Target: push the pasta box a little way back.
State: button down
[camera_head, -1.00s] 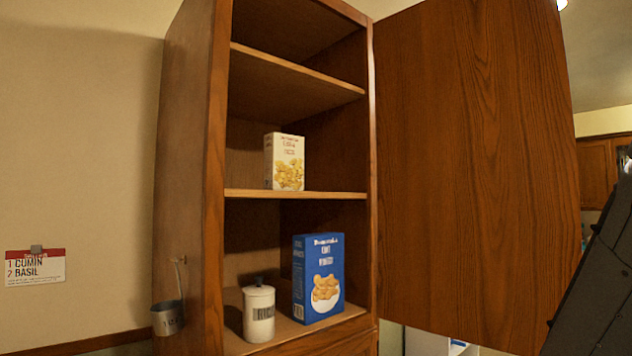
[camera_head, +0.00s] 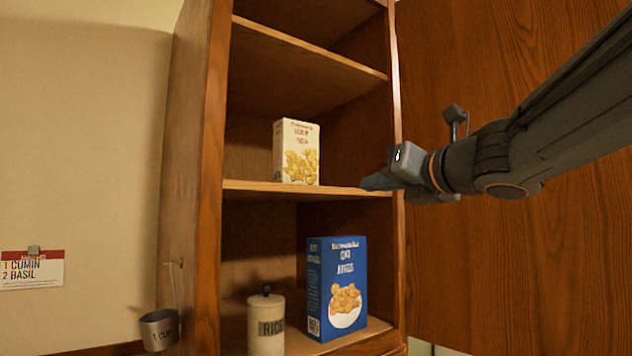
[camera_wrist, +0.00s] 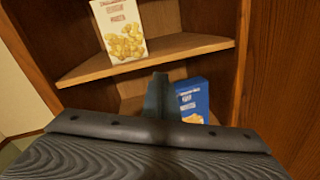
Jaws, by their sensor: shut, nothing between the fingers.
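The pasta box, a cream carton with a yellow pasta picture (camera_head: 297,152), stands upright on the middle shelf of the open cabinet, near the shelf's front edge. Its lettering is blurred. The wrist view shows its front at the upper left (camera_wrist: 122,32). My gripper (camera_head: 368,183) is shut and empty. In the head view it is right of the box, near the shelf's right front edge, apart from the box. In the wrist view the closed fingers (camera_wrist: 158,92) point toward the cabinet, lower than and right of the box.
The middle shelf (camera_head: 340,190) has free room right of the box. A blue carton (camera_head: 337,285) and a white lidded RICE canister (camera_head: 266,325) stand on the shelf below. The open door (camera_head: 480,240) is at the right. A metal cup (camera_head: 159,330) hangs on the left side.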

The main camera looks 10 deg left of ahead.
jog(key=s+a+r+n+g+y, duration=0.2)
jog(key=s+a+r+n, duration=0.1)
jog(key=n, duration=0.2)
jog(key=p, duration=0.1)
send_near(304, 172)
jog(key=x, duration=0.6)
jog(key=shift+a+f, duration=0.1)
jog(key=shift+a, duration=0.15)
jog(key=shift+w, duration=0.15)
